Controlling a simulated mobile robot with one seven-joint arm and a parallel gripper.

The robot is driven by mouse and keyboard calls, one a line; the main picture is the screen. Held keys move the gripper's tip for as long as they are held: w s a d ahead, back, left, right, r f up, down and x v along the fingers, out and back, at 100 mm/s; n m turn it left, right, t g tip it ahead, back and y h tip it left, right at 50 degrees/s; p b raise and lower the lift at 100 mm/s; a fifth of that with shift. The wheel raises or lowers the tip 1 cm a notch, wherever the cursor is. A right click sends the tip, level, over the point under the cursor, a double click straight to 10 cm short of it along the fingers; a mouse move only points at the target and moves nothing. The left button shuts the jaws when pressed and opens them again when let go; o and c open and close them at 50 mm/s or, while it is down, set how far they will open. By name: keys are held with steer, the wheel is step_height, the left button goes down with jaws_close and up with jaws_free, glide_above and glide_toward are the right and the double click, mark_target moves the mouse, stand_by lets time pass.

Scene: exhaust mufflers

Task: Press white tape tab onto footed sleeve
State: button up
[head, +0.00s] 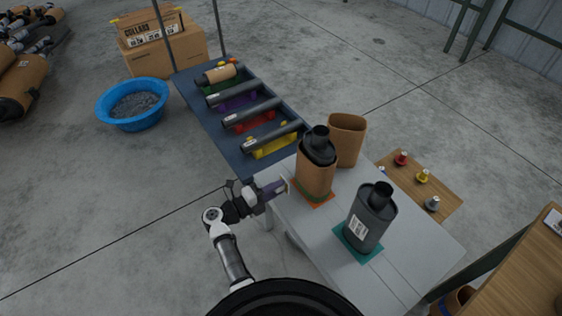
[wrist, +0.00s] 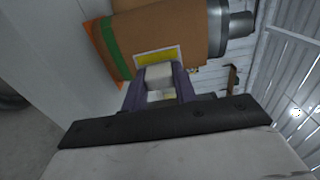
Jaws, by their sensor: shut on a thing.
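The brown footed sleeve (head: 315,182), with a green band at its base, stands upright on an orange mat around a dark muffler (head: 318,148). In the wrist view the sleeve (wrist: 175,28) fills the top, lying sideways in the picture. My gripper (head: 281,187) is at the sleeve's left side. Its purple fingers (wrist: 160,86) are shut on a small white block, seemingly the tape tab (wrist: 158,73).
A second muffler (head: 371,222) stands on a teal mat on the white table (head: 420,245). An empty brown sleeve (head: 347,139) stands behind. A dark rack (head: 208,115) with several pipes is at back left, a wooden shelf (head: 440,190) at right.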

mark_target(304, 177)
steer(key=shift+s+a+f, duration=0.1)
steer(key=shift+s+f, duration=0.05)
steer(key=shift+f, duration=0.25)
steer(key=shift+s+a+f, duration=0.1)
steer(key=shift+f, duration=0.3)
steer(key=shift+b+x, duration=0.45)
steer(key=shift+x, duration=3.15)
steer(key=shift+w+d, duration=0.45)
steer(key=shift+d, duration=0.05)
steer(key=shift+s+a, duration=0.25)
steer(key=shift+a, duration=0.1)
steer(key=shift+w+d, duration=0.3)
steer(key=shift+d, duration=0.15)
steer(key=shift+a, duration=0.1)
steer(key=shift+p+v, duration=0.7)
steer(key=shift+v, duration=2.75)
steer(key=shift+s, duration=0.1)
